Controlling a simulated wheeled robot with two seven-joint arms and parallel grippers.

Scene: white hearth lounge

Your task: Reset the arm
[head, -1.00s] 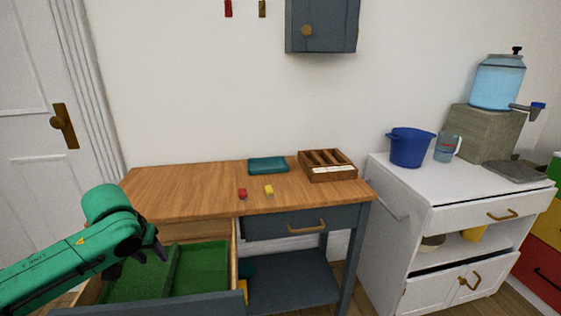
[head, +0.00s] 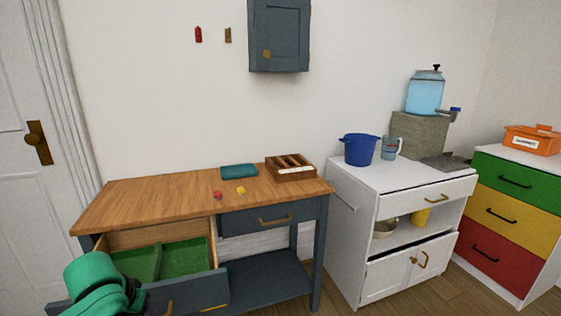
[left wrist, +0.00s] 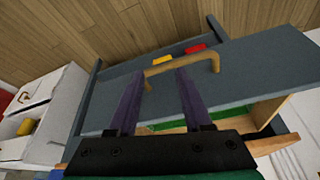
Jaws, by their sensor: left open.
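My left arm (head: 95,285) shows green at the bottom left of the head view, by the open left drawer. In the left wrist view my left gripper (left wrist: 156,88) has its two dark purple fingers spread apart with nothing between them. The fingers point across the blue-grey drawer front (left wrist: 245,68) toward a brass handle (left wrist: 215,60). I cannot tell whether they touch it. The left drawer (head: 215,290) is pulled out and shows a green-lined inside (head: 185,258). My right gripper is in neither view.
The wooden desk top (head: 150,200) holds a red piece (head: 217,195), a yellow piece (head: 241,190), a teal cloth-like item (head: 239,171) and a wooden organizer (head: 290,173). A white cabinet (head: 350,215) stands right, with a blue bucket (head: 359,149). Floor shows at the lower right.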

